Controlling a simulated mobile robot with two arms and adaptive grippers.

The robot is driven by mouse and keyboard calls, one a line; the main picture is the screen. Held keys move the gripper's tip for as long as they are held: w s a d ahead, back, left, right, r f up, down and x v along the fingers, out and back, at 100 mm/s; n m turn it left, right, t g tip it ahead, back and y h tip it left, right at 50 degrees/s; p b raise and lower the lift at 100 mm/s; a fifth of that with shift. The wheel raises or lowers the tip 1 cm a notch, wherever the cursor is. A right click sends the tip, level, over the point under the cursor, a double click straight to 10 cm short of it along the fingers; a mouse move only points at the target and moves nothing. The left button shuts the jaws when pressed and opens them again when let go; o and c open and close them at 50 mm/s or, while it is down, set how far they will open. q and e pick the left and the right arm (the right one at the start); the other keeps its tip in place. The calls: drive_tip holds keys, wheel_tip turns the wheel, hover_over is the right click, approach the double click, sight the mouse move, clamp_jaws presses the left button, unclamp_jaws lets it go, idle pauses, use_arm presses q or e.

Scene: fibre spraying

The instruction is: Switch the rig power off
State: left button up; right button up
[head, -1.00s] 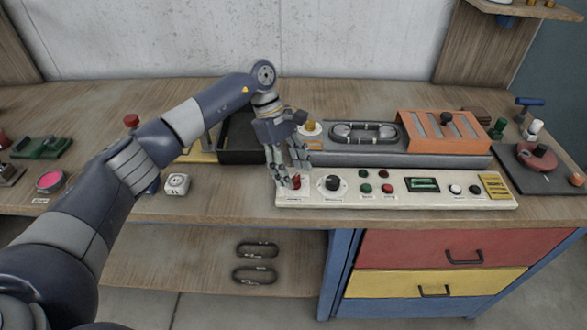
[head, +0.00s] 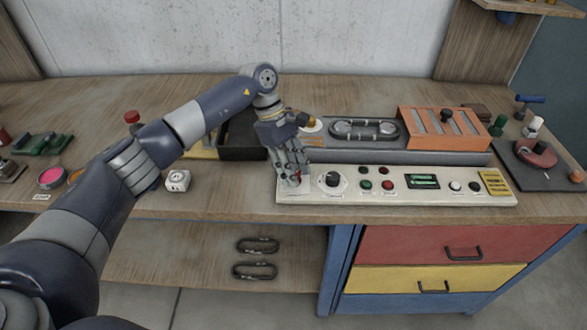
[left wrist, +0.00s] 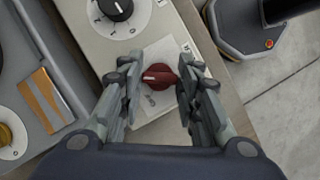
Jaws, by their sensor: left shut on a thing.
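The white control panel (head: 390,198) lies along the front of the bench. A red rotary switch knob (left wrist: 160,77) sits on a pale plate at the panel's left end. My left gripper (head: 294,178) reaches down over that end and hides most of the knob in the head view. In the left wrist view my left gripper's fingers (left wrist: 160,80) stand on both sides of the red knob, shut on it. The knob's pointer mark faces left in that view. The panel's small display (head: 422,181) shows green. My right gripper is not in view.
A black dial knob (head: 332,179) sits just right of the red one, then red and green buttons (head: 366,184). Behind the panel stands the grey rig (head: 400,158) with an orange cover (head: 428,145). A white block (head: 177,180) stands on the bench at left.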

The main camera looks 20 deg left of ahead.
use_arm(q)
drive_tip(key=shift+f+n+t+b, duration=0.1)
drive_tip(key=shift+n+t+b, duration=0.25)
drive_tip(key=shift+n, duration=0.45)
drive_tip(key=n+t+b, duration=0.2)
drive_tip(key=n, duration=0.3)
drive_tip(key=shift+s, duration=0.15)
drive_tip(key=n+b, duration=0.1)
drive_tip(key=n, duration=0.1)
drive_tip(key=n+t+b, duration=0.1)
drive_tip(key=n, duration=0.1)
drive_tip(key=shift+s+t+y, duration=0.1)
drive_tip(key=shift+t+y, duration=0.15)
drive_tip(key=shift+y, duration=0.15)
drive_tip(key=shift+o, duration=0.2)
drive_tip(key=shift+d+n+t+y+b, duration=0.1)
drive_tip(key=shift+n+t+y+b, duration=0.3)
drive_tip(key=shift+n+b, duration=0.85)
drive_tip(key=shift+n+p, duration=0.35)
drive_tip(key=shift+n, duration=0.1)
drive_tip(key=shift+c, duration=0.2)
drive_tip(key=o, duration=1.1)
drive_tip(key=shift+r, duration=0.2)
drive_tip(key=v, duration=1.1)
drive_tip(key=shift+s+r, duration=0.1)
drive_tip(key=shift+r, duration=0.3)
